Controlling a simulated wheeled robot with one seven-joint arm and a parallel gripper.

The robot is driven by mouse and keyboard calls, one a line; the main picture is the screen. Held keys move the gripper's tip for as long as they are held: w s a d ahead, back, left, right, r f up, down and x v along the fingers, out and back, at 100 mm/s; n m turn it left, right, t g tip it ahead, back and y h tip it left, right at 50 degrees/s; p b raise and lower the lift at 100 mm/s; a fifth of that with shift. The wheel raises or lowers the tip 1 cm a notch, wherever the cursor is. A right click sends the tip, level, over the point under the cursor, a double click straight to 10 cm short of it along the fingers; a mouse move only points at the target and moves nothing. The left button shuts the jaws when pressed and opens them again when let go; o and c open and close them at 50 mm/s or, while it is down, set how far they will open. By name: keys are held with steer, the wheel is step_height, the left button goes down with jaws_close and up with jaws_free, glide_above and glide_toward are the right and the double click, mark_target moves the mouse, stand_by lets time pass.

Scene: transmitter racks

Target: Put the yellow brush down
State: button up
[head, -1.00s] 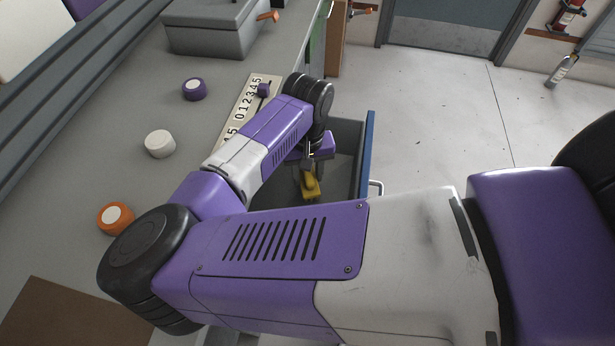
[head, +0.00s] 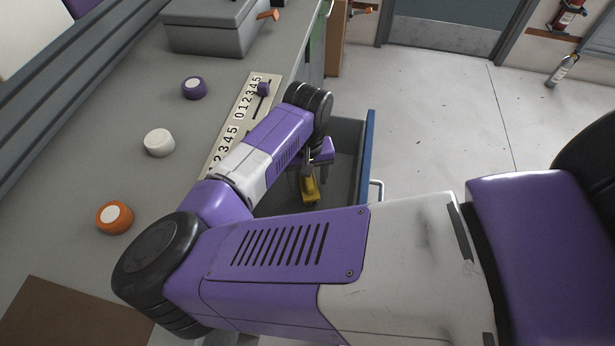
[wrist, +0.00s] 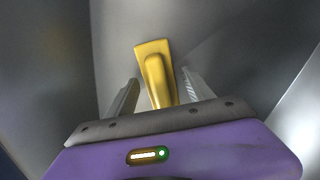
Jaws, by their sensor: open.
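The yellow brush (head: 310,190) is inside the open drawer (head: 347,135), partly hidden by my arm in the head view. In the wrist view the brush (wrist: 154,70) lies between my gripper's two fingers, its wide end pointing away. My gripper (wrist: 158,90) is open, with a visible gap between each finger and the brush. In the head view my gripper (head: 313,168) is down in the drawer at the brush. Whether the brush rests fully on the drawer floor is hard to tell.
The drawer's blue front (head: 369,150) and grey walls surround my gripper closely. On the counter left of my arm are a purple knob (head: 194,88), a white knob (head: 159,143), an orange knob (head: 115,217) and a numbered scale plate (head: 243,115). The floor right of the drawer is clear.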

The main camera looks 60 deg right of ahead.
step_height(320, 180, up, 12)
steer(key=shift+r, duration=0.15)
stand_by(0.3)
stand_by(0.5)
